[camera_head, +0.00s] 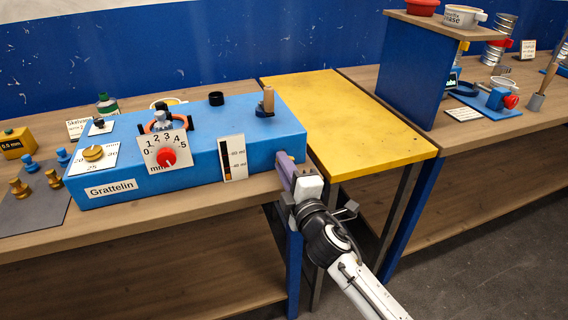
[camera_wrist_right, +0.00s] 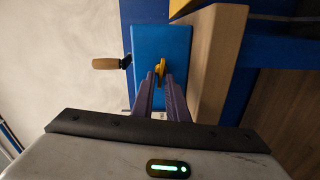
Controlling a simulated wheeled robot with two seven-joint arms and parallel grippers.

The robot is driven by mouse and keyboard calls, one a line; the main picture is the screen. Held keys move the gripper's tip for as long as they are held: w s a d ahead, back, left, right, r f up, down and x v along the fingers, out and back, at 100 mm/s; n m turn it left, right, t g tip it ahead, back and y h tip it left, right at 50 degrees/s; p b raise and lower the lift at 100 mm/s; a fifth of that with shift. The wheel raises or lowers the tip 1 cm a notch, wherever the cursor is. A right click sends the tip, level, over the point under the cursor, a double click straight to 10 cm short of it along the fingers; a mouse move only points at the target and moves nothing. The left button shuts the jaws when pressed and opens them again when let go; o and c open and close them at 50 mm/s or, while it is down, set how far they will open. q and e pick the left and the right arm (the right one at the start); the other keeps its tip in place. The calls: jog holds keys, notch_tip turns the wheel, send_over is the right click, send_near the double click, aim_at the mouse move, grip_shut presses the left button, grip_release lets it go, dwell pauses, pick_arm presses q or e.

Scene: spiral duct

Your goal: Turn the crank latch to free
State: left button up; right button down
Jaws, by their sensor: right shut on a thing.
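The blue box (camera_head: 205,165) labelled "Grattelin" stands on the wooden bench. A crank with an upright wooden grip (camera_head: 267,100) sits on its top near the right end. In the right wrist view the crank's grip (camera_wrist_right: 106,64) sticks out to the left of the blue end face (camera_wrist_right: 146,42). A small yellow latch (camera_wrist_right: 160,68) is on that end face; the head view hides it behind my gripper. My right gripper (camera_head: 288,170) is at the box's right end, its purple fingers (camera_wrist_right: 161,88) shut on the yellow latch. My left gripper is in neither view.
A yellow table (camera_head: 350,120) stands right of the box, close to my right arm. The box front carries a dial with a red knob (camera_head: 168,157) and a gauge card (camera_head: 232,158). Pegs and a yellow block (camera_head: 16,143) lie left. A shelf unit (camera_head: 405,70) stands right.

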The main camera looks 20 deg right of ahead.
jog(key=shift+n, duration=0.3)
jog(key=c, duration=2)
grip_release()
jog(key=s, duration=1)
jog(key=shift+s+d+b, duration=0.15)
jog(key=shift+d+b, duration=0.05)
jog(key=shift+b, duration=0.2)
